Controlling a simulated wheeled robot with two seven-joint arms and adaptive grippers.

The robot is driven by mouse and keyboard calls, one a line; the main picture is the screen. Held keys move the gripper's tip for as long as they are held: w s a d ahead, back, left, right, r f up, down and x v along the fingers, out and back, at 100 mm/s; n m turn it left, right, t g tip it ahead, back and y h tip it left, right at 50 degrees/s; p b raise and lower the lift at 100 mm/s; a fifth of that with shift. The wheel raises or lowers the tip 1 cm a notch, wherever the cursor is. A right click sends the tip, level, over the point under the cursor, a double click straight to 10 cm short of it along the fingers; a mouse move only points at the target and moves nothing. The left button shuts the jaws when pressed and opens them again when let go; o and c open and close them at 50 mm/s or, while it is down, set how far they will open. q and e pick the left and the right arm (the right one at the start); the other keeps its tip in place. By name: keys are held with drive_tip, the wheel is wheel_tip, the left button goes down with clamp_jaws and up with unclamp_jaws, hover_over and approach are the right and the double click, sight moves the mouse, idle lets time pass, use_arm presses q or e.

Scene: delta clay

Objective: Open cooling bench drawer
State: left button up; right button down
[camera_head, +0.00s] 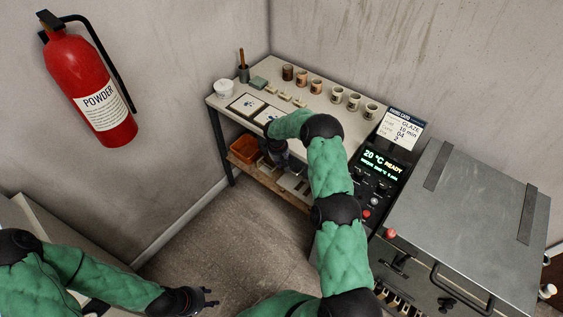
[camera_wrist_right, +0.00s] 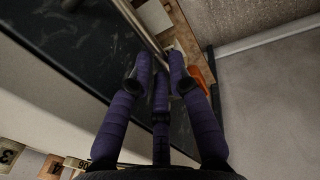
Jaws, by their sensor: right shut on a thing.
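The cooling bench (camera_head: 320,115) stands against the back wall, with cups and tiles on its pale top. My right gripper (camera_head: 273,150) is at the bench's front edge, partly hidden by my own arm in the head view. In the right wrist view its purple fingers (camera_wrist_right: 161,72) are closed around a thin metal bar, the drawer handle (camera_wrist_right: 138,22). The handle runs along a dark, scuffed panel (camera_wrist_right: 60,45). How far the drawer stands out cannot be told. My left gripper (camera_head: 207,298) is low in the picture, empty, its fingers apart, away from the bench.
An orange bin (camera_head: 244,148) sits on the lower wooden shelf (camera_head: 262,178). The kiln (camera_head: 465,215) and its lit control panel (camera_head: 378,178) stand right of the bench. A fire extinguisher (camera_head: 88,85) hangs on the left wall. The floor (camera_head: 215,235) before the bench is clear.

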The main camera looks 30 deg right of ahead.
drive_tip(key=s+a+b, duration=0.3)
drive_tip(key=s+a, duration=0.1)
drive_tip(key=a, duration=0.7)
drive_tip(key=s+a+b, duration=0.2)
drive_tip(key=s+a, duration=0.3)
drive_tip(key=a, duration=0.6)
drive_tip(key=shift+b, duration=0.4)
drive_tip(key=shift+s, duration=0.1)
drive_tip(key=c, duration=1.1)
unclamp_jaws()
drive_tip(key=shift+c, duration=0.2)
wheel_tip(320, 180, up, 12)
drive_tip(key=a, duration=0.2)
drive_tip(key=shift+s, duration=0.4)
drive_tip(key=shift+a+f, duration=0.1)
drive_tip(key=shift+f, duration=0.1)
drive_tip(key=s+a+f+m+y, duration=0.2)
drive_tip(key=s+f+m+y, duration=0.1)
drive_tip(key=s+f, duration=0.7)
drive_tip(key=s+a+f+m+y, duration=0.2)
drive_tip(key=s+f, duration=0.7)
drive_tip(key=s, duration=0.6)
drive_tip(key=shift+s+f+m+y, duration=0.35)
drive_tip(key=shift+m+y, duration=0.15)
drive_tip(key=shift+m, duration=0.4)
